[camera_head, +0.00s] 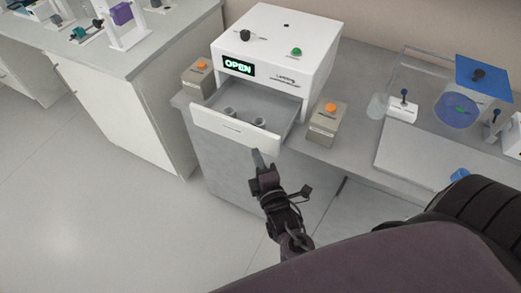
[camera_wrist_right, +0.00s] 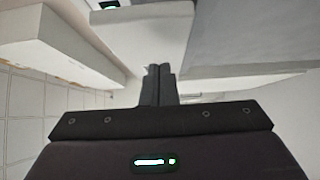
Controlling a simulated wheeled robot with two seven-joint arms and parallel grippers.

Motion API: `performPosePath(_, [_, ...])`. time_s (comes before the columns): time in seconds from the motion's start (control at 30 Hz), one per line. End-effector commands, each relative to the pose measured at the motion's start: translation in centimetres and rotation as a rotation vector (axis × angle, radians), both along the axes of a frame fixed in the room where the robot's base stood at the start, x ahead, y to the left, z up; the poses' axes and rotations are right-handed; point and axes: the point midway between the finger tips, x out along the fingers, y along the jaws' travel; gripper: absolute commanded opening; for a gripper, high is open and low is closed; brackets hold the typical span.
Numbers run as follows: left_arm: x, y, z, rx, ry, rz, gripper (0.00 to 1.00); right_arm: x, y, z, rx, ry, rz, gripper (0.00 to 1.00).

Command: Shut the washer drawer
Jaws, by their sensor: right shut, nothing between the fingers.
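The white washer (camera_head: 277,55) stands on the grey bench in the head view, and its display reads OPEN. Its drawer (camera_head: 232,131) is pulled out towards me, with small grey cup-like items (camera_head: 243,117) inside. My right gripper (camera_head: 257,155) is shut and empty. My left gripper is not in view.
Grey boxes with orange buttons stand left (camera_head: 198,78) and right (camera_head: 326,122) of the drawer. A blue-topped device (camera_head: 480,80) and a clear container (camera_head: 377,106) are on the bench at right. Another bench (camera_head: 120,70) is at left. The floor (camera_head: 90,200) in front is clear.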

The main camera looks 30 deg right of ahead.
Motion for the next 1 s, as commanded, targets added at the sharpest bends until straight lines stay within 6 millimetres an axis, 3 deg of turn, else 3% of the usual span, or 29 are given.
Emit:
performPosePath(0.2, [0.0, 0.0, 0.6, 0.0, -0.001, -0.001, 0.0, 1.0, -1.2, 0.0, 0.001, 0.0, 0.001, 0.0])
performPosePath(0.6, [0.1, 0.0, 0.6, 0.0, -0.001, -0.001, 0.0, 1.3, -1.6, 0.0, -0.001, -0.001, 0.002, 0.0])
performPosePath(1.0, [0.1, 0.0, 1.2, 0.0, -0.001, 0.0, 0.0, 5.7, -7.3, 0.1, -0.002, -0.003, 0.001, 0.0])
